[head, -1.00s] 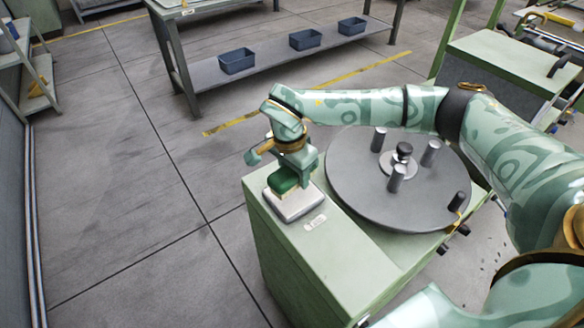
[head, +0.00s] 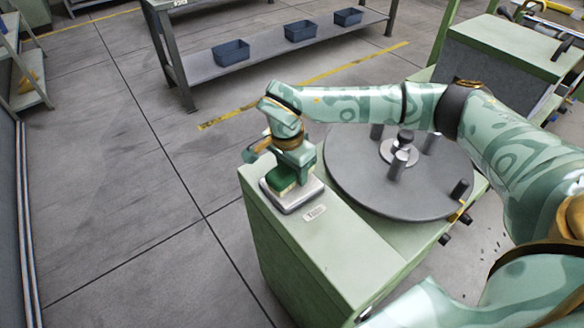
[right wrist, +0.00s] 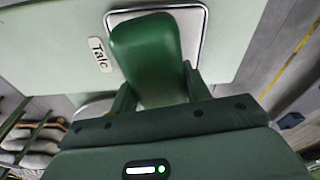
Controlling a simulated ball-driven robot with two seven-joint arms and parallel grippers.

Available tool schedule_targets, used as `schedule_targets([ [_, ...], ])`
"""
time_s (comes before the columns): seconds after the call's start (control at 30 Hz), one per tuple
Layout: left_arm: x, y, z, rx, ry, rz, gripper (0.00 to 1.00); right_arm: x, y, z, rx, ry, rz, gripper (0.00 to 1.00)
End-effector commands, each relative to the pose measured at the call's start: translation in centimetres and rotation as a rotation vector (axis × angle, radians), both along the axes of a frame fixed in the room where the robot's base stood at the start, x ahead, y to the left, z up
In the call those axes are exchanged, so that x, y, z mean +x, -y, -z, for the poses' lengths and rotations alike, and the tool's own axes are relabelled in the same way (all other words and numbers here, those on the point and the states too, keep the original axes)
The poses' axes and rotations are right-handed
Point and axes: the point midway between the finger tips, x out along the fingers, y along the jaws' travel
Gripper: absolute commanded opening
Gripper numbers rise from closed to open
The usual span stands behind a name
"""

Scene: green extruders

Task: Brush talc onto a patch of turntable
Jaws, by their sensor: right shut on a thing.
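My right gripper (head: 290,171) is shut on a green brush (head: 281,178) over a pale, shallow talc tray (head: 290,205). The tray sits on the left corner of a green cabinet. In the right wrist view the brush's green body (right wrist: 148,50) stands between the fingers, with the tray (right wrist: 194,22) behind it. I cannot tell whether the brush touches the talc; its underside is mostly hidden. The grey round turntable (head: 350,185) is to the right on the same cabinet, partly behind my right arm. My left gripper is out of view.
A "Talc" label (head: 315,213) lies beside the tray. Several upright posts and a central knob (head: 405,138) rise from the turntable. The cabinet's front top (head: 345,245) is clear. A bench with blue bins (head: 231,52) stands at the back.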

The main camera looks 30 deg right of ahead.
Motion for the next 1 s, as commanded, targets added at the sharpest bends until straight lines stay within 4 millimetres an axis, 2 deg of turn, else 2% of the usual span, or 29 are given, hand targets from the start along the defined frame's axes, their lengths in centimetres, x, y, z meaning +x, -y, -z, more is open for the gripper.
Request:
schedule_targets([
  [1.0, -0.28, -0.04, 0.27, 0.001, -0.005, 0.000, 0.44, 0.02, -0.01, 0.91, 0.000, 0.000, 0.000, 0.29],
])
